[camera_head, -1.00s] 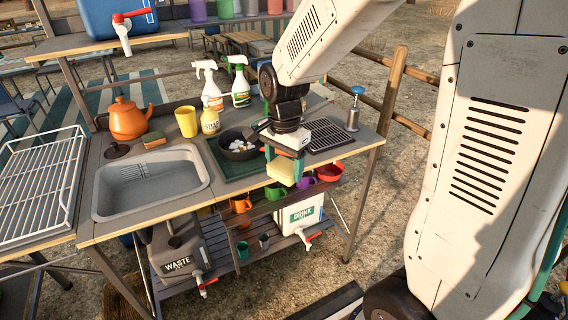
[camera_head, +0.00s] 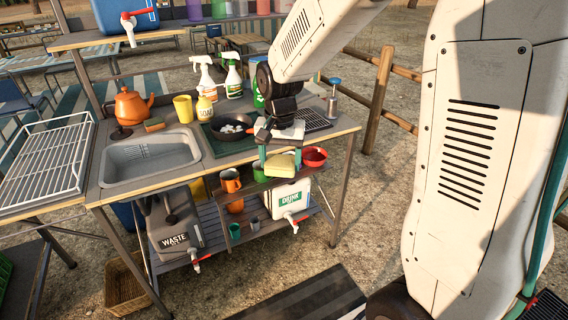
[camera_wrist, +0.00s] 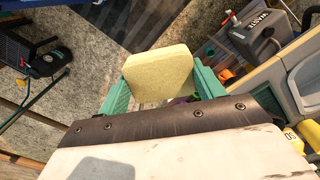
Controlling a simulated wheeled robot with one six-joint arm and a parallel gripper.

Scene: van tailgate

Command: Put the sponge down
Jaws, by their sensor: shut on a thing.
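My gripper (camera_head: 281,157) is shut on a pale yellow sponge (camera_head: 281,167), just in front of the counter's front edge, above the lower shelf. In the wrist view the sponge (camera_wrist: 158,75) sits between the two green fingers of my gripper (camera_wrist: 160,85). A second sponge (camera_head: 154,125), brown-orange with a green layer, lies on the counter behind the sink (camera_head: 150,155).
A dark pan (camera_head: 228,128) with pale pieces, a yellow mug (camera_head: 183,108), an orange kettle (camera_head: 131,106) and spray bottles (camera_head: 233,78) stand on the counter. A white drying rack (camera_head: 45,160) is at left. Cups and a drink container (camera_head: 287,198) are below.

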